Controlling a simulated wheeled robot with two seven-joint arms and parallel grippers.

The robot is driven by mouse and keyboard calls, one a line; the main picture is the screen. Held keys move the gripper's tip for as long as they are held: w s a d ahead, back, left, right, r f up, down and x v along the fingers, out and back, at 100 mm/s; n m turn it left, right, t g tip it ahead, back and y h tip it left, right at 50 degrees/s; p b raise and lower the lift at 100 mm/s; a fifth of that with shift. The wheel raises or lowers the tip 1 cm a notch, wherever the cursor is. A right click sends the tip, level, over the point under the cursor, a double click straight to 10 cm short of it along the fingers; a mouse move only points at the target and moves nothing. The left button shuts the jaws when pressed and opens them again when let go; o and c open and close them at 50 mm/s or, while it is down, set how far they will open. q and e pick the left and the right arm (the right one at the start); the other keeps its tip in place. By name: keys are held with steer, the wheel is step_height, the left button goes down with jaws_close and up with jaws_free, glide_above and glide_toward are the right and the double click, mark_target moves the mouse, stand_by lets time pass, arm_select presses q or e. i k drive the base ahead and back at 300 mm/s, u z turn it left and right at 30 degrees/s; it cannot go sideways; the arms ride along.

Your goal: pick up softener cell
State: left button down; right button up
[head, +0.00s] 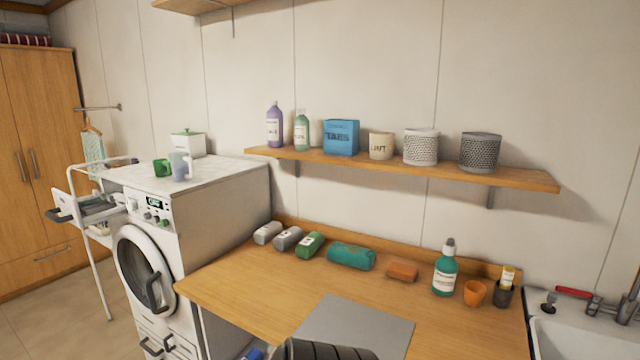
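No part is clearly labelled as the softener cell. The washing machine's detergent drawer (66,208) is pulled out at the left, with grey inner parts (98,206) that are too small to tell apart. A purple bottle (274,127) and a pale green bottle (301,132) stand upright on the wall shelf, their labels unreadable. Neither of my grippers can be made out in the head view.
The washing machine (225,205) carries a green cup (161,168), a clear cup (181,167) and a white canister (188,143). A white rack (92,250) stands beside the drawer. The wooden counter (235,285) holds rolled cloths, a teal bottle (445,273) and a grey mat (352,328).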

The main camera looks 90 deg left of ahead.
mark_target(103, 197)
steer(key=u, duration=4.9)
steer(key=i, duration=7.25)
steer(key=z, duration=2.4)
